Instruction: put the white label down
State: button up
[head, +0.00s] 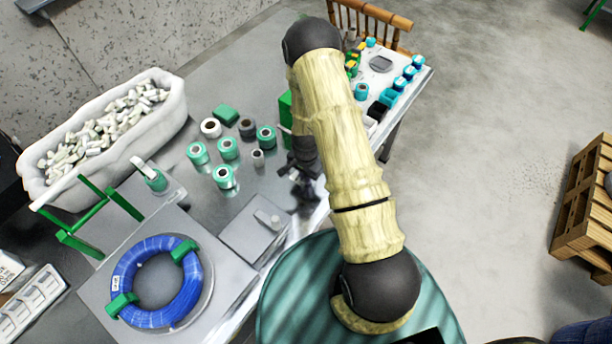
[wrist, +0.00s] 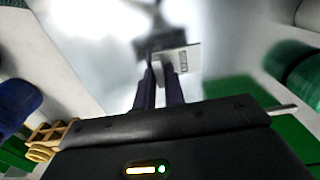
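The white label (wrist: 187,61) is a small flat pale piece with dark print. In the wrist view it stands between the fingertips of my gripper (wrist: 159,72), which is shut on it. A bright, shiny surface lies beyond it, with a dark blurred reflection or shadow. In the head view my gripper (head: 303,190) is low over the front edge of the metal table (head: 240,185), right of the green-and-white spools. The label cannot be made out there.
A blue cable coil (head: 128,270) with green clamps lies at the front left. Several spools (head: 224,177) stand left of my gripper. A white bin (head: 178,105) of small pieces is at the back left. Green blocks (head: 286,108) stand close behind my gripper.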

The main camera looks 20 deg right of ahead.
jog(key=shift+o, duration=1.3)
jog(key=shift+r, duration=0.1)
notch_tip(320, 180, up, 12)
jog(key=b, duration=0.1)
jog(key=shift+r, duration=0.15)
jog(key=s+r+n+t, duration=0.1)
jog(key=s+r+n, duration=0.4)
jog(key=r, duration=0.4)
jog(key=s+a+r+n+t, duration=0.1)
jog(key=s+r+n, duration=0.4)
jog(key=s+r, duration=0.3)
jog(key=shift+a+r+n+t, duration=0.3)
jog(key=shift+r+n, duration=0.1)
jog(key=shift+r, duration=0.45)
